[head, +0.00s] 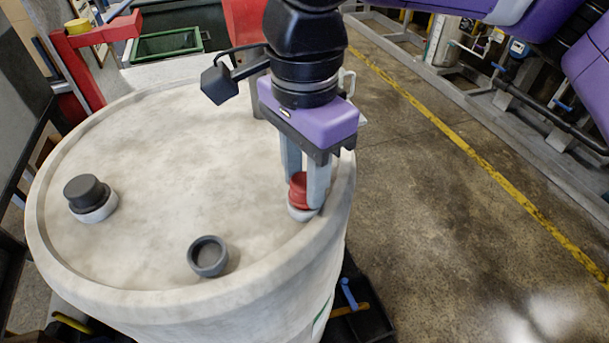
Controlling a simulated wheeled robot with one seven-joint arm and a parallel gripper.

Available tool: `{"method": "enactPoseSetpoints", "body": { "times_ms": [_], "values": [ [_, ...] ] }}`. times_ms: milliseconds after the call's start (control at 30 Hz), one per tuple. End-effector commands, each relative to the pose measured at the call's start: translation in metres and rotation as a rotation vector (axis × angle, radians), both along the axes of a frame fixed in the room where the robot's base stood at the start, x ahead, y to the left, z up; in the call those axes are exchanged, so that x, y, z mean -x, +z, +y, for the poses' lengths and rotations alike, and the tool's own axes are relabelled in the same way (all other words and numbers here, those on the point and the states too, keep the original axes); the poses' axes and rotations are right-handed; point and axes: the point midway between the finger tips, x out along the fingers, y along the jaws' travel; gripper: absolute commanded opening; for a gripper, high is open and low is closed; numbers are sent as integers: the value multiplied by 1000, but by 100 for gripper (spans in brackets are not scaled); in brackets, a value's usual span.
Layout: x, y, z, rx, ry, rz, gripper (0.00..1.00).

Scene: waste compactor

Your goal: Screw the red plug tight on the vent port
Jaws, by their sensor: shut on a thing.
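The red plug (298,188) is at the right side of the pale drum's top (165,140), near the rim. It sits upright on the vent port (301,213), a light grey collar that shows just below it. My gripper (305,192) points straight down over it, with its two grey fingers shut on the red plug, one on each side. The right finger hides part of the plug and collar. How far the plug is screwed in cannot be seen.
A black cap (86,192) on a pale collar stands at the drum top's left. An open dark grey ring (208,256) is near the front. A red frame (85,50) and a green bin (166,45) are behind. Clear floor (440,220) lies to the right.

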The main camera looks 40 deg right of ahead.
Motion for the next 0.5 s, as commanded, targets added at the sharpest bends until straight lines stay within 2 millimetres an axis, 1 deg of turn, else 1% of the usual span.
{"method": "enactPoseSetpoints", "body": {
  "times_ms": [500],
  "values": [
    [0,-4,0,0,0,0,0]
  ]
}}
